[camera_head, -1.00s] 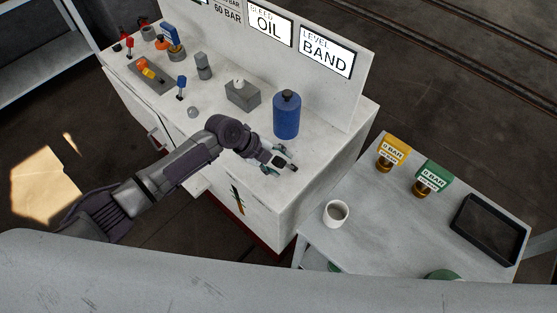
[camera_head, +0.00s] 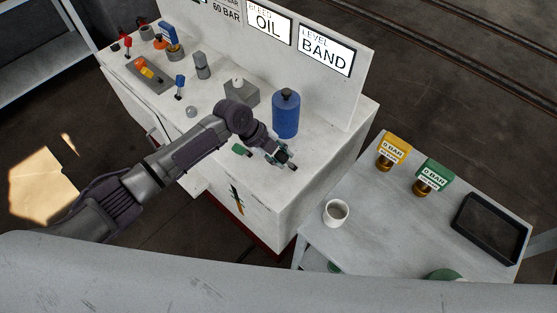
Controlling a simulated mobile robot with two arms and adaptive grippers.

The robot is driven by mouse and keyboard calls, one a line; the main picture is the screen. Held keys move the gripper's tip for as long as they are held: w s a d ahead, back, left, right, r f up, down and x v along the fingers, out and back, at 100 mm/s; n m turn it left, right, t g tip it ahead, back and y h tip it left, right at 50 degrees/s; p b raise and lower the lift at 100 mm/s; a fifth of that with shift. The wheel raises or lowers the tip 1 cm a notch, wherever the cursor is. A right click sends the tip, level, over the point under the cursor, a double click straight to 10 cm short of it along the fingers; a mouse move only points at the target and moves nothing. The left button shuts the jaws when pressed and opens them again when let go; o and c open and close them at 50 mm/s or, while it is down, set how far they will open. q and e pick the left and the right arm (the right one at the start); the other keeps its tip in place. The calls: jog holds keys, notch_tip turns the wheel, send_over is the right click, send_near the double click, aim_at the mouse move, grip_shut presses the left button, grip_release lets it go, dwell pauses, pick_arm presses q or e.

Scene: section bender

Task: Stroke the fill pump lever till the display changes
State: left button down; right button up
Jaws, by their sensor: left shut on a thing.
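My left gripper (camera_head: 284,160) is over the right end of the white cabinet top, in front of the blue cylinder (camera_head: 286,115). It is shut on what appears to be the fill pump lever, which the fingers and wrist mostly hide. A small green piece (camera_head: 242,151) shows beside my wrist; I cannot tell whether it belongs to the lever. One display (camera_head: 325,52) reads LEVEL BAND. Another display (camera_head: 269,22) reads OIL, with BLEED above it. A third panel, partly cut off at the top, shows 60 BAR. My right gripper is not in view.
The cabinet top (camera_head: 215,118) also bears a grey block (camera_head: 239,93), a blue-topped lever (camera_head: 180,86) and an orange switch panel (camera_head: 151,74). The side table (camera_head: 375,225) holds a white mug (camera_head: 336,213), yellow and green gauges and a black tray (camera_head: 490,228).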

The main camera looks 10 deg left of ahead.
pick_arm(q)
jog(key=w+d+r+n+g+y+b, duration=0.1)
jog(key=w+d+g+y+b, duration=0.2)
jog(key=w+b, duration=0.3)
jog(key=shift+d+g+b, duration=0.6)
jog(key=shift+d+b, duration=0.05)
jog(key=shift+b, duration=1.85)
jog(key=shift+r, duration=0.15)
jog(key=c, duration=0.9)
grip_release()
jog(key=v, duration=1.1)
jog(key=shift+w+d+r, duration=0.1)
jog(key=shift+w+r, duration=0.05)
jog(key=shift+r, duration=0.3)
